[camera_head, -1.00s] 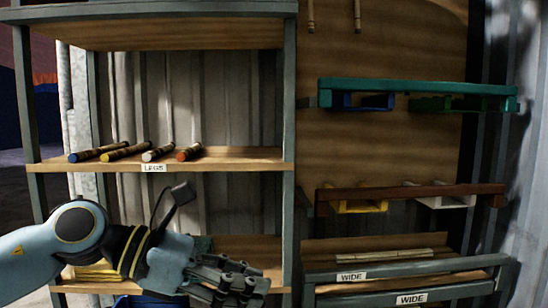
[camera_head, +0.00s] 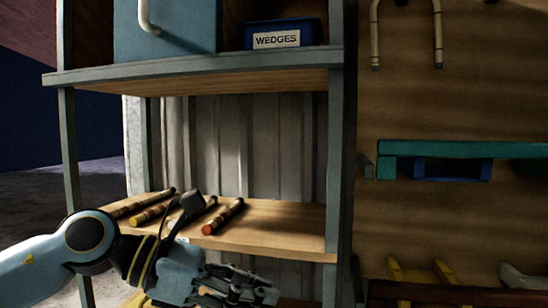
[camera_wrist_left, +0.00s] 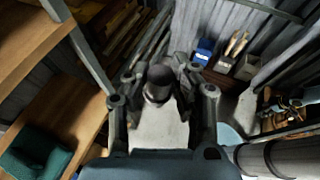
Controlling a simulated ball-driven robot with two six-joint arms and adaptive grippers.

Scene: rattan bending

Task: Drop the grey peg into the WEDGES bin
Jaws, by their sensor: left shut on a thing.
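The blue WEDGES bin (camera_head: 312,31) stands on the top shelf of the left rack in the head view, with a white label on its front. My left gripper (camera_head: 247,290) is low in that view, in front of the rack and well below the bin. In the left wrist view its fingers (camera_wrist_left: 160,92) are shut on the grey peg (camera_wrist_left: 158,84), which shows as a dark grey round end between them. The peg is hard to make out in the head view. The inside of the bin is hidden. My right gripper is not in view.
A blue-grey box (camera_head: 180,30) with a light handle stands left of the bin. The top shelf edge (camera_head: 200,69) lies above my left gripper. Several rattan legs lie on the middle shelf (camera_head: 285,225). A teal rail (camera_head: 450,149) is on the right wall.

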